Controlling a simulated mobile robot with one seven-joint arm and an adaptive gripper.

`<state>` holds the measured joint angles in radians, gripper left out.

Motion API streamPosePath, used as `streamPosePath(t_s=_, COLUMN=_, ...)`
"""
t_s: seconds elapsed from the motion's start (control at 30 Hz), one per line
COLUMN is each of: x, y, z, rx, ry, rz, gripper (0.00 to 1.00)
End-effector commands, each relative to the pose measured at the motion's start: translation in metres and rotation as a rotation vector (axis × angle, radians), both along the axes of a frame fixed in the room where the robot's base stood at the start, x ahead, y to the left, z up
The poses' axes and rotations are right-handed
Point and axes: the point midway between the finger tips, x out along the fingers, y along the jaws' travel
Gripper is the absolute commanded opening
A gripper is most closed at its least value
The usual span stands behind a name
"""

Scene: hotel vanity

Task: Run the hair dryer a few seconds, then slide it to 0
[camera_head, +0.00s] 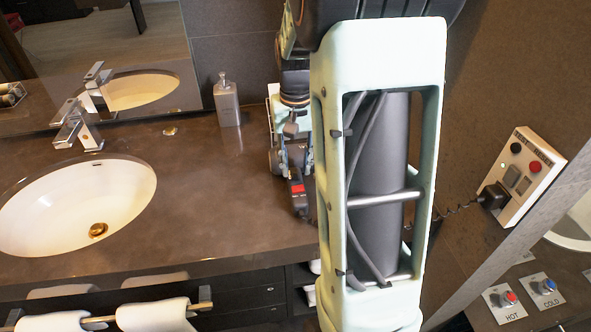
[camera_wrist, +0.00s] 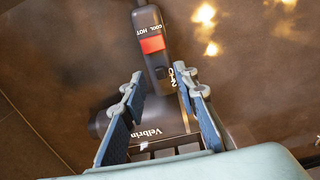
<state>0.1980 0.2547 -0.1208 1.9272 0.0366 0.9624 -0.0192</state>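The hair dryer lies on the dark counter. Its black handle (camera_wrist: 150,25) has a red panel (camera_wrist: 153,44) marked COOL and HOT. Beside the dark slider (camera_wrist: 161,73) are number marks; its setting is too small to tell. The wider body (camera_wrist: 155,122) carries "Velbrin..." lettering and is partly hidden by my gripper. My gripper (camera_wrist: 158,80) has its two blue fingers apart, one on each side of the handle's lower end, with a gap visible at left. In the head view the dryer's handle (camera_head: 298,190) shows beside my arm, which hides much of it. Whether the dryer is running cannot be told.
A wall panel (camera_head: 523,175) at right has buttons and a plug with a coiled cord. A soap bottle (camera_head: 227,103) stands at the back. The sink (camera_head: 70,205) and faucet (camera_head: 78,125) are left; the counter between is mostly clear. HOT and COLD knobs show lower right.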

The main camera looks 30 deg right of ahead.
Motion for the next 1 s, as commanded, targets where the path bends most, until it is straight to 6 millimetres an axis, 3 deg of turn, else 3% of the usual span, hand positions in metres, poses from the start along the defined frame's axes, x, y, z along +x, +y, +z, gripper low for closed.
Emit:
streamPosePath(t_s=0.2, x=0.0, y=0.0, z=-0.018, rx=0.001, ry=0.001, rz=0.0, gripper=0.28)
streamPosePath(t_s=0.47, x=0.0, y=0.0, z=-0.02, rx=0.001, ry=-0.001, rz=0.0, gripper=0.28)
streamPosePath(t_s=0.73, x=0.0, y=0.0, z=-0.019, rx=0.0, ry=-0.001, rz=0.0, gripper=0.01)
streamPosePath(t_s=1.0, x=0.0, y=0.0, z=-0.019, rx=0.0, ry=-0.001, rz=0.0, gripper=0.0)
